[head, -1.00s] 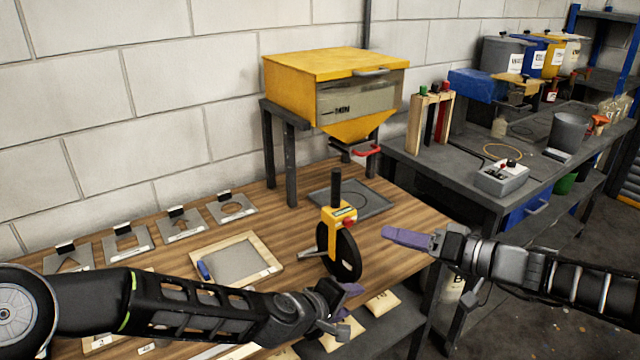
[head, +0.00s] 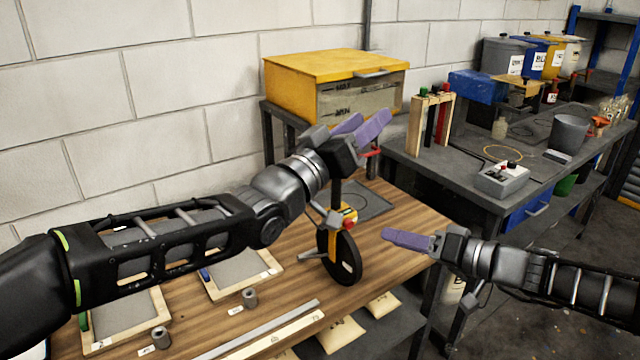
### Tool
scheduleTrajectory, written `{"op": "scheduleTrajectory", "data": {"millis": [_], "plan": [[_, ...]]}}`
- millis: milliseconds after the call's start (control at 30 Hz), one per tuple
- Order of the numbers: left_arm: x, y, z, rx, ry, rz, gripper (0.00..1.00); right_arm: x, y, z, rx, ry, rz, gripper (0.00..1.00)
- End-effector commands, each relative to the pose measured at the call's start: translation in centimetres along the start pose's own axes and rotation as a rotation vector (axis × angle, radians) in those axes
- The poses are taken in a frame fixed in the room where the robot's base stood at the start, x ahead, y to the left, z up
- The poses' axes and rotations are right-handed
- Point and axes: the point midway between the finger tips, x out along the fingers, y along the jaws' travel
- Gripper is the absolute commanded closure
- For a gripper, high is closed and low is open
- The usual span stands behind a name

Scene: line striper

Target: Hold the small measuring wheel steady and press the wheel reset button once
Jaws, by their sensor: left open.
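The small measuring wheel (head: 346,262) stands upright on the wooden table, with a black wheel and a yellow body. A red button (head: 348,223) shows on its yellow body. My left gripper (head: 368,124) is open, with purple fingers, and appears above the wheel's dark upright handle (head: 336,192). The gripper and wrist cover the handle's top; I cannot tell whether they touch it. My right gripper (head: 408,240) is to the right of the wheel, apart from it, fingers pointing left. Its fingers overlap in this view, so its opening is unclear.
A yellow hopper box (head: 330,80) on a dark stand is behind my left gripper. A grey plate (head: 372,204) lies behind the wheel. Framed trays (head: 245,285) and small grey cylinders (head: 250,298) lie left and in front. A dark bench (head: 470,195) stands at right.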

Motion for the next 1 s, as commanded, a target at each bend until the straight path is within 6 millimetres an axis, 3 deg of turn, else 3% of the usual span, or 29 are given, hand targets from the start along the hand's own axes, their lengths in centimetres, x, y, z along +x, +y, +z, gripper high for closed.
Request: {"op": "scheduleTrajectory", "data": {"millis": [167, 300, 500, 633, 1000], "plan": [[-0.7, -2.6, 0.2, 0.273, -0.057, 0.077, 0.55, 0.0, 0.0, 0.0, 0.000, 0.000, 0.000, 0.64], [-1.9, -8.4, 5.0, 0.331, -0.176, 0.033, 0.55, 0.0, 0.0, 0.0, 0.000, 0.000, 0.000, 0.64], [-3.6, -12.9, 8.8, 0.376, -0.280, -0.001, 0.55, 0.0, 0.0, 0.0, 0.000, 0.000, 0.000, 0.64], [-4.0, -13.8, 9.6, 0.385, -0.300, -0.008, 0.55, 0.0, 0.0, 0.0, 0.000, 0.000, 0.000, 0.64], [-3.9, -13.9, 9.6, 0.385, -0.301, -0.009, 0.55, 0.0, 0.0, 0.0, 0.000, 0.000, 0.000, 0.64]]}}
